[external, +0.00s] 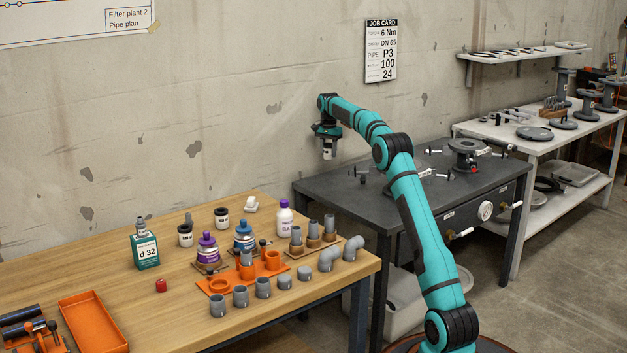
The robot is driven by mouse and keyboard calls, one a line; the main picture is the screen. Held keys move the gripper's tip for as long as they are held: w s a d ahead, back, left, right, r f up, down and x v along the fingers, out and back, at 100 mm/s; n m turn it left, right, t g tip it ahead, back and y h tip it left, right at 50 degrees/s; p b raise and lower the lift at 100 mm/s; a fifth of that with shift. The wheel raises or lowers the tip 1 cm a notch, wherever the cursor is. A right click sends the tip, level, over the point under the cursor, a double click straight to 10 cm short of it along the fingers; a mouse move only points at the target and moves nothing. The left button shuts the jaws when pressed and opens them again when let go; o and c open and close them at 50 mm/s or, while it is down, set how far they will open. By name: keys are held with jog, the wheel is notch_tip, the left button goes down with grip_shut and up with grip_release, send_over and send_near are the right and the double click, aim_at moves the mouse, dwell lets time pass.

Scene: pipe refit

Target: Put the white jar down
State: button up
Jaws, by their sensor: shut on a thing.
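My gripper (327,142) hangs at the end of the teal arm, pointing down, high in front of the concrete wall. It is shut on a small pale thing, which I take to be the white jar (328,153); it is small here and partly hidden by the gripper. The jar is in the air, apart from the wooden table (340,283) and the dark workbench (335,188). Two other white jars with black lids, a left one (185,237) and a right one (221,218), stand on the wooden table.
A white bottle with a purple cap (285,218), a green container (145,250), an orange fitting holder (220,284), grey pipe pieces (263,288) and an orange tray (93,320) crowd the wooden table. The dark workbench carries a grey flanged part (467,150); its left end is clear.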

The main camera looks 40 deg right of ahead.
jog(key=shift+s+d, duration=0.15)
jog(key=shift+d, duration=0.5)
jog(key=shift+f, duration=5.05)
jog(key=shift+f, duration=0.1)
jog(key=o, duration=1)
notch_tip(320, 180, up, 12)
jog(key=shift+f, duration=0.1)
jog(key=shift+r, duration=0.2)
